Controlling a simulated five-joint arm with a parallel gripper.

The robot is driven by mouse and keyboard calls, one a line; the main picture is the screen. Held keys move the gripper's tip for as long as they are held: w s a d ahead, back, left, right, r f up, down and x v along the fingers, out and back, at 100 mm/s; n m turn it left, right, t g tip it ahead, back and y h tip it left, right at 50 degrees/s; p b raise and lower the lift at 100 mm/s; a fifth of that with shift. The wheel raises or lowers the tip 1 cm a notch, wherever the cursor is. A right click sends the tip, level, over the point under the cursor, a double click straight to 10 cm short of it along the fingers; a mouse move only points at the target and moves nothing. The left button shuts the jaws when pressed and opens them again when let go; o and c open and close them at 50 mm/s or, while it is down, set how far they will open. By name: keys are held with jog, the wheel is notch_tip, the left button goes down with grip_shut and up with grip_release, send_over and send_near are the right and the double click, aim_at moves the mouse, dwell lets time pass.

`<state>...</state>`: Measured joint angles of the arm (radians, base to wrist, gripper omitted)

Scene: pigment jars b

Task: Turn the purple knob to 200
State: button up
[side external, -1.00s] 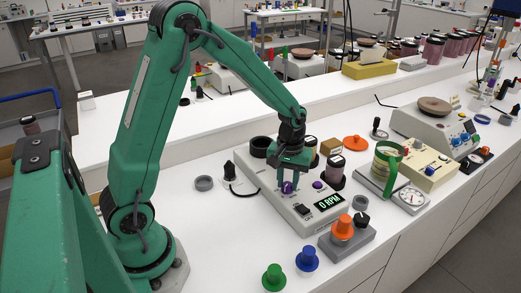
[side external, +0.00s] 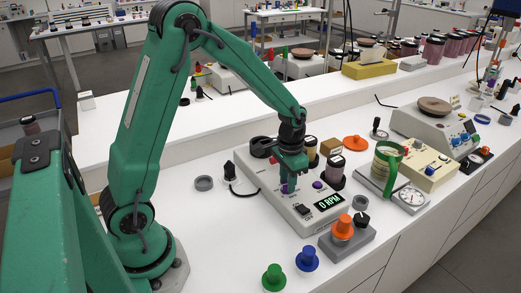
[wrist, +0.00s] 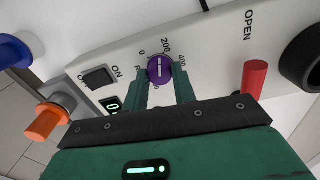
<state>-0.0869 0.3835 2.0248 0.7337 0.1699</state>
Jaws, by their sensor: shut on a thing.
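The purple knob (wrist: 160,69) sits on the panel of the white machine (side external: 270,200). In the wrist view its white line points up, close to the 200 mark among the printed 0, 200 and 400. My gripper (wrist: 162,90) is shut on the knob, one finger on each side. In the side view my gripper (side external: 289,178) points down at the panel, and the knob shows as a small purple patch (side external: 288,188) below it. The display (side external: 329,201) reads 0 RPM.
A dark power switch (side external: 304,210) is on the same panel. Another small purple piece (side external: 318,184) and dark-lidded jars (side external: 335,170) are beside my gripper. A red lever (wrist: 256,78) is near the OPEN label. Orange (side external: 343,227), blue (side external: 307,259) and green (side external: 273,277) knobs are in front.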

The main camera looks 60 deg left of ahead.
jog(key=shift+m, duration=1.3)
jog(key=shift+r, duration=0.1)
jog(key=o, duration=1)
notch_tip(320, 180, up, 8)
jog(key=shift+f, duration=0.25)
jog(key=shift+r, duration=0.15)
